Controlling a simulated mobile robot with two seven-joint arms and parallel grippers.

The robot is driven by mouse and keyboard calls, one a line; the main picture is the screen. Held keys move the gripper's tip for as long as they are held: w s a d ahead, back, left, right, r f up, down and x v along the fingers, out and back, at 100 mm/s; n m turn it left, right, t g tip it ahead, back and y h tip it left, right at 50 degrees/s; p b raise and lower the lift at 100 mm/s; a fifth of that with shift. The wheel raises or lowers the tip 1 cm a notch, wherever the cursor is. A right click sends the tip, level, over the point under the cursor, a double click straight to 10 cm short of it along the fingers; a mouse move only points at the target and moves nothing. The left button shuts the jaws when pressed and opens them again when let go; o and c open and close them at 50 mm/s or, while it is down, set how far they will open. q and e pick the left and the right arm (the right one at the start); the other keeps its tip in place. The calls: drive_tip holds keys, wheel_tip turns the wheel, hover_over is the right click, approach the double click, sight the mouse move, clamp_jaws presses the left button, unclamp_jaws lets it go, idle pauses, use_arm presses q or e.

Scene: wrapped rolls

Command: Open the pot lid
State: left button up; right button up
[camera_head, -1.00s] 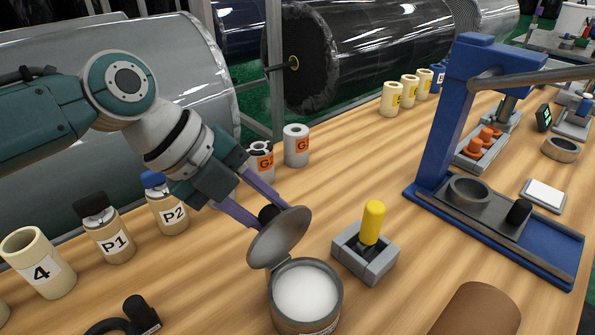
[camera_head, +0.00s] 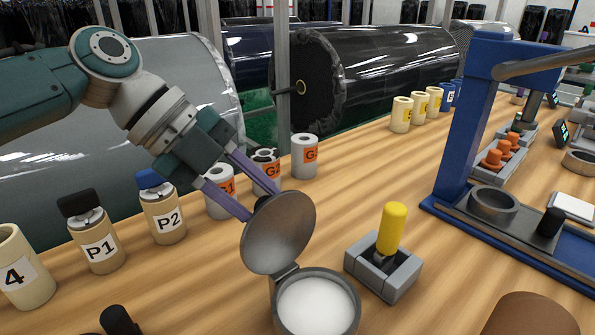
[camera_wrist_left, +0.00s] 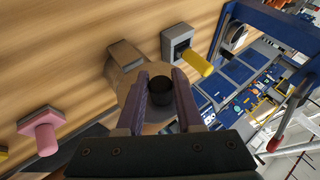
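The round grey pot (camera_head: 318,305) stands at the bottom of the head view, with a white surface inside it. Its grey lid (camera_head: 280,233) is hinged at the pot's back left rim and stands raised, steeply tilted, leaving the mouth uncovered. My left gripper (camera_head: 262,207) is behind the lid, at its outer face, where the lid hides the knob and fingertips. In the left wrist view, the black knob (camera_wrist_left: 161,92) sits between the two purple fingers (camera_wrist_left: 161,85), which appear closed on it. My right gripper is in neither view.
A grey block holder with a yellow-handled tool (camera_head: 391,228) stands right of the pot. Labelled bottles, such as P2 (camera_head: 163,210), and grey G rolls (camera_head: 304,156) line the back left. A blue press (camera_head: 468,130) stands at right. Bare wood lies between.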

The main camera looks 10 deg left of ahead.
use_arm(q)
drive_tip(key=o, duration=0.4)
drive_tip(key=shift+d, duration=0.1)
drive_tip(key=v, duration=1)
drive_tip(key=shift+f+b, duration=0.1)
drive_tip(key=shift+b, duration=0.25)
